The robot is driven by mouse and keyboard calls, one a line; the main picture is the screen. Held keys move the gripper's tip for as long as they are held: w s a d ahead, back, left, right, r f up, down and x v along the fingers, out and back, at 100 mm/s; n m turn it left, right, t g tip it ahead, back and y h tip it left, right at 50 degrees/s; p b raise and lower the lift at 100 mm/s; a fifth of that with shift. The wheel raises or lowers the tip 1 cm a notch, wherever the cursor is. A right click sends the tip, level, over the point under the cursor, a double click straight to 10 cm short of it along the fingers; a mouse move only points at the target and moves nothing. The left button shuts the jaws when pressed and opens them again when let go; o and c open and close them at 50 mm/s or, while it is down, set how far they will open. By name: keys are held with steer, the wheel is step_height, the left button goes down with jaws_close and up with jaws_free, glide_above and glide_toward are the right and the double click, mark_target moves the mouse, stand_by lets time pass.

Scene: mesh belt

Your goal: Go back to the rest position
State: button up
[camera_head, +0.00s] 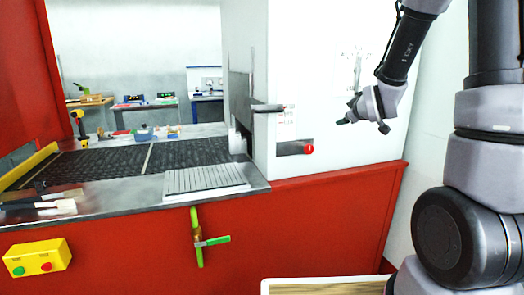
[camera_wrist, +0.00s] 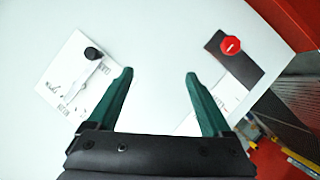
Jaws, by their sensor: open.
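My gripper (camera_wrist: 157,78) is open and empty in the wrist view, its two green fingers apart in front of the white machine panel. In the head view my arm reaches in from the right and my gripper (camera_head: 345,118) is small, in front of the white panel (camera_head: 345,75). It is to the right of and a little above a red button (camera_head: 309,149). The red button also shows in the wrist view (camera_wrist: 231,45), to the right of the fingers. A black knob (camera_wrist: 93,54) on a paper label is to the left of them.
A dark mesh belt (camera_head: 110,163) runs along a metal counter on a red machine body (camera_head: 330,215). A green-handled valve (camera_head: 199,240) and a yellow button box (camera_head: 37,258) are on its front. A pale-rimmed box (camera_head: 325,284) stands at the bottom. Workbenches are far behind.

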steer(key=s+a+r+m+g, duration=0.1)
steer(key=s+r+m+g, duration=0.1)
steer(key=s, duration=0.8)
steer(key=s+a+r+m+g+y, duration=0.1)
steer(key=s+a+r+m+g, duration=0.1)
steer(key=s+r+m, duration=0.3)
steer(key=s+a+r+m+g+y, duration=0.1)
steer(key=s+r+m+g, duration=0.2)
steer(key=s, duration=1.1)
steer(key=shift+s+a+r+m, duration=0.2)
steer(key=shift+s+m, duration=0.1)
steer(key=shift+m, duration=0.5)
